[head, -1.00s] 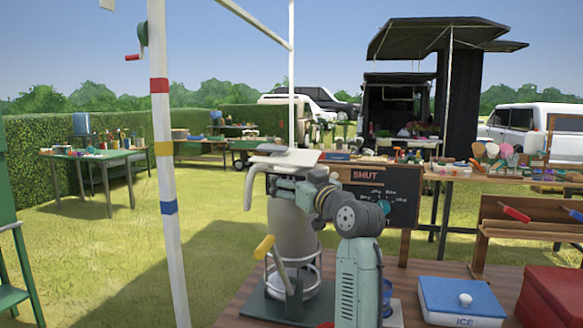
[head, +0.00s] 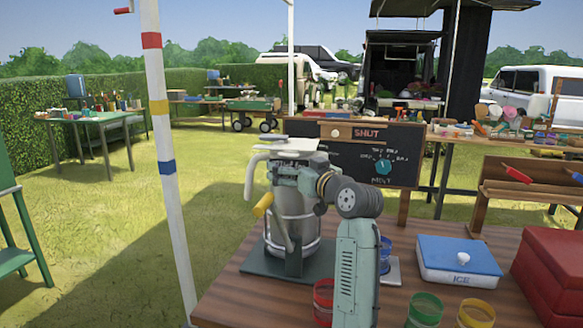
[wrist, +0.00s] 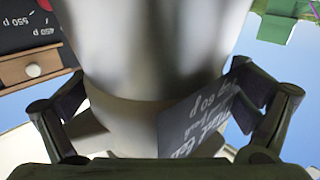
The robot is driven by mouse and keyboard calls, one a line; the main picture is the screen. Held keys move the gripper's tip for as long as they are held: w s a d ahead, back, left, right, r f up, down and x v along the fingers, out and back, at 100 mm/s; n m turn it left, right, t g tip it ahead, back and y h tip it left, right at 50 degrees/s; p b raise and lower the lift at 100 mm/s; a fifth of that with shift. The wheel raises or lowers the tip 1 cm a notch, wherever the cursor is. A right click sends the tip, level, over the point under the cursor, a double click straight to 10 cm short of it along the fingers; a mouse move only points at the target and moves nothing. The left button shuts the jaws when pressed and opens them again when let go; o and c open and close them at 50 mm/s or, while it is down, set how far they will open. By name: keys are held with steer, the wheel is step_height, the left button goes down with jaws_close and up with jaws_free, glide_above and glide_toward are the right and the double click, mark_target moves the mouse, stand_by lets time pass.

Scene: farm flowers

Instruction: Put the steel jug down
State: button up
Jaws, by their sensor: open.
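The steel jug (head: 296,205) stands upright in a wire-ringed stand with a dark base plate (head: 262,263) on the wooden table. It has a pale lid and a pale handle at its left. My gripper (head: 285,173) is at the jug's upper body, just below the lid. In the wrist view, the jug (wrist: 150,50) fills the space between the two spread fingers of my gripper (wrist: 158,112). A dark card with white writing (wrist: 205,122) shows against the jug. The stand has a yellow-handled lever (head: 263,205) at its left.
A blue-lidded ice box (head: 455,258) and a red box (head: 555,265) stand at the right. Red, green and yellow cups (head: 425,308) are near the front edge. A chalkboard (head: 400,158) stands behind the jug. A striped white pole (head: 165,160) rises at the left.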

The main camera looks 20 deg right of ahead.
steer(key=s+d+b, duration=0.2)
steer(key=s, duration=0.8)
steer(key=shift+s+b, duration=0.3)
steer(key=shift+b, duration=0.05)
steer(key=shift+c, duration=0.5)
